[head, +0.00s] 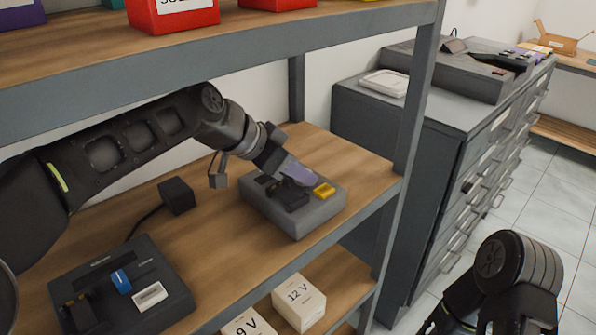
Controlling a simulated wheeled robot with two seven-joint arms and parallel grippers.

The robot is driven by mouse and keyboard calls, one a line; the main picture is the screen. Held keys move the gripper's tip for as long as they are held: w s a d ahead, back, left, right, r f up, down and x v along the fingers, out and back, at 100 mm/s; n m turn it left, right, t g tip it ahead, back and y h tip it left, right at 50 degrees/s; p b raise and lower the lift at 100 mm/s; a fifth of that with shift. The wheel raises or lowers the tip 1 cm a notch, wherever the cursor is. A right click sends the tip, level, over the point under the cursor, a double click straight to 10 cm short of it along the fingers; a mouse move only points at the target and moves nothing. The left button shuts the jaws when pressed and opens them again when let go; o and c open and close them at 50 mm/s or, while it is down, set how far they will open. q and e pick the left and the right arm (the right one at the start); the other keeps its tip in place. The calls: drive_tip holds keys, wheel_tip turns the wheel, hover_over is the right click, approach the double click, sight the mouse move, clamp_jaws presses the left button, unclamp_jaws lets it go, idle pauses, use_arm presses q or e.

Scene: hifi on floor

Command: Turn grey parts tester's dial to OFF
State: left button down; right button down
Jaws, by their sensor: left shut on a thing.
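The grey parts tester (318,217) sits on the wooden shelf, a grey box with a yellow part (324,190) and black parts on top. My left gripper (287,172) reaches down from the left to the back of its top face. It is shut on the tester's dial, which the fingers mostly hide. I cannot read the dial's setting or any OFF mark. My right arm shows at the lower right, but its gripper is out of view.
A darker device (175,288) with blue and white parts stands at the shelf's front left. A small black block (177,195) with a cable lies behind it. White boxes (299,302) marked 12 V and 9 V are below. The upper shelf (300,38) and a grey post (408,130) bound the space.

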use_arm(q)
drive_tip(key=n, duration=0.1)
drive_tip(key=n+t+y, duration=0.1)
drive_tip(key=shift+s+d+r+n+t+p, duration=0.1)
drive_tip(key=shift+s+d+n+t+p, duration=0.05)
drive_tip(key=shift+n+t+p, duration=0.15)
drive_tip(key=shift+n+t+y, duration=0.3)
drive_tip(key=shift+n+y, duration=0.4)
drive_tip(key=shift+n, duration=0.1)
drive_tip(key=c, duration=1.3)
unclamp_jaws()
drive_tip(key=v, duration=0.7)
drive_tip(key=shift+s+r, duration=0.2)
drive_tip(key=shift+s, duration=0.05)
drive_tip(key=shift+p, duration=0.3)
